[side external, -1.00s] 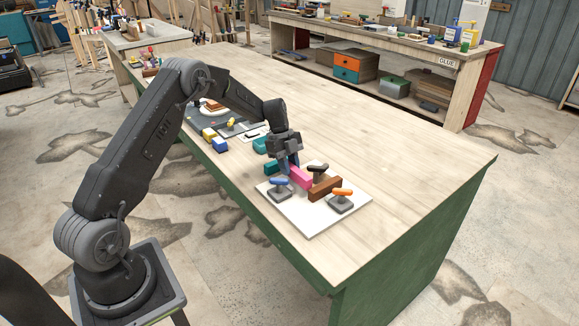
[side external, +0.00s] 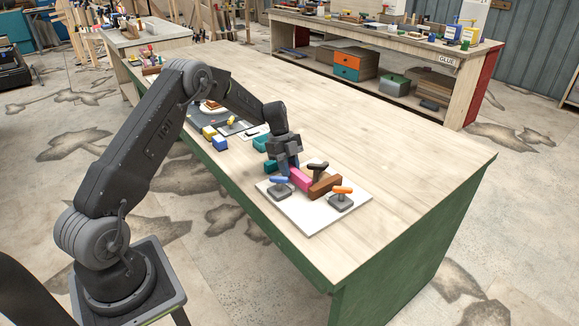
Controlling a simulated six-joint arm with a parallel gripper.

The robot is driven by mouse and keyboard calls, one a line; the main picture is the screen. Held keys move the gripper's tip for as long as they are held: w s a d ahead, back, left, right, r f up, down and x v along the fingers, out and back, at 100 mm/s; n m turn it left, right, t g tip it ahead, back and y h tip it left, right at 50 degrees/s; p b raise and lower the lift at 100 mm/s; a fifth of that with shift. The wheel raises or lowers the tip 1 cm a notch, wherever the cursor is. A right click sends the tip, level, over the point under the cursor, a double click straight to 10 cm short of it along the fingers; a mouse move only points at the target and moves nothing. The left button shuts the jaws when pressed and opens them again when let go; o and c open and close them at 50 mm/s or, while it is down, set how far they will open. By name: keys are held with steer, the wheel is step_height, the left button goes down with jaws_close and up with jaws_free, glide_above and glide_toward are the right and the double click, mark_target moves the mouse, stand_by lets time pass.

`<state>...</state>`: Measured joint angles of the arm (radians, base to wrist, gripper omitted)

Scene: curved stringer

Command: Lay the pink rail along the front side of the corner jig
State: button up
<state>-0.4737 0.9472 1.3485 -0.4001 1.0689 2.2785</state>
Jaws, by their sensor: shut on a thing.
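The pink rail (side external: 300,180) is at the white board, partly hidden by my gripper. My gripper (side external: 284,170) points down and is shut on the rail's left end. The rail's right end is close to a brown wooden block (side external: 325,186) on the white board (side external: 309,221); I cannot tell whether they touch. I cannot tell whether the rail rests fully on the board.
Yellow (side external: 208,132) and blue (side external: 220,143) blocks sit further left near the table's front edge. The table top (side external: 385,130) right of and behind the board is clear.

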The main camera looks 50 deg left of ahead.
steer(key=shift+f, duration=0.2)
steer(key=o, duration=1)
steer(key=shift+r, duration=0.1)
steer(key=v, duration=1.3)
steer(key=shift+a+r, duration=0.1)
steer(key=shift+r, duration=0.25)
